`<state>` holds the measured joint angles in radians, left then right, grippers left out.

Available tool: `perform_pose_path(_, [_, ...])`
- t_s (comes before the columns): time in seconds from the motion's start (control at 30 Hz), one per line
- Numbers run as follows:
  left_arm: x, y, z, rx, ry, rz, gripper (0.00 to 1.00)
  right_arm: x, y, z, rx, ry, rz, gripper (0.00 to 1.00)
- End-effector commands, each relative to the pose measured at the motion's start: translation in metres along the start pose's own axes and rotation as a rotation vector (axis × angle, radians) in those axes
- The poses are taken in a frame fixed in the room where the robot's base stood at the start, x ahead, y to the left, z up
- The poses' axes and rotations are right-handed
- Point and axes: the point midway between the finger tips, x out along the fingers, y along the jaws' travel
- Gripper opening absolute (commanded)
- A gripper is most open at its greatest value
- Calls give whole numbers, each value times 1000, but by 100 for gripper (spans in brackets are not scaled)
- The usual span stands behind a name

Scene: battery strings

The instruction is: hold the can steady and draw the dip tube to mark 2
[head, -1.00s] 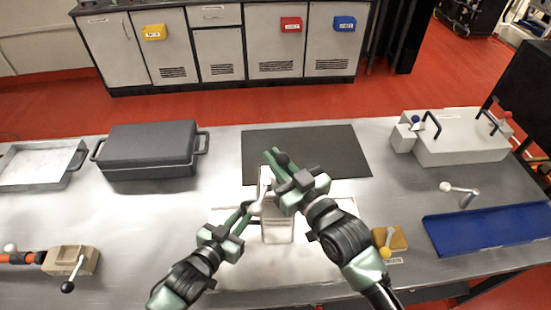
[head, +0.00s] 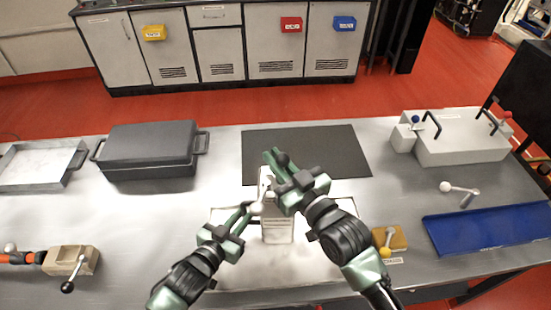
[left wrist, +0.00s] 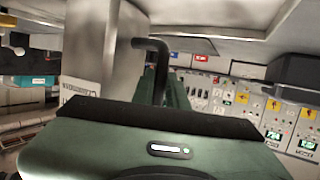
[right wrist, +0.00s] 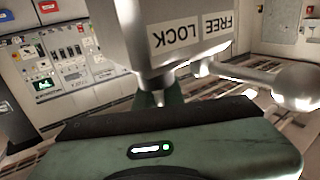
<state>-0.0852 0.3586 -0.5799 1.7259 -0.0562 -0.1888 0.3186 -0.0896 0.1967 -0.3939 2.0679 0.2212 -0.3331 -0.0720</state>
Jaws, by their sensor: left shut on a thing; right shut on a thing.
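The can (head: 278,232), a pale grey upright box, stands at the middle of the bench. My left gripper (head: 246,210) is at its left side, shut on what looks like a dark bent handle (left wrist: 152,48). The can's labelled wall (left wrist: 85,50) fills the left of the left wrist view. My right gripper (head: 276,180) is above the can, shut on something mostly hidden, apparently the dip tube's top. A grey block (right wrist: 165,25) labelled FREE and LOCK, with a ball-ended lever (right wrist: 245,75), shows there. I cannot read any tube marks.
A dark mat (head: 310,150) lies behind the can. A dark lidded case (head: 150,150) stands left and a blue tray (head: 490,228) right. A yellow-knobbed fixture (head: 390,240) sits close to my right arm. A clamp-like block (head: 72,260) is at front left.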

Motion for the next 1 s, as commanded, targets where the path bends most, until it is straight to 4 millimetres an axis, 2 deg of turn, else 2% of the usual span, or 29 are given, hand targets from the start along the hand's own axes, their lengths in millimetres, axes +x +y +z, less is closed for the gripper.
perform_pose_path(0.03, [-1,3,11,0,-23,2,0,0,-1,0,2,-5,-2,0])
perform_pose_path(0.33, [-1,1,10,2,-22,0,0,0,0,-56,1,8,-1,0])
perform_pose_path(0.7, [-1,-1,10,4,-21,-4,0,0,0,-60,1,0,0,0])
perform_pose_path(0.73, [-1,-1,10,4,-21,-4,0,0,0,-60,1,0,0,18])
perform_pose_path(0.8, [-1,-2,9,4,-21,-4,0,0,0,-59,1,-1,0,31])
perform_pose_path(1.0, [-1,-2,9,5,-20,-5,0,0,0,-59,1,-1,0,31])
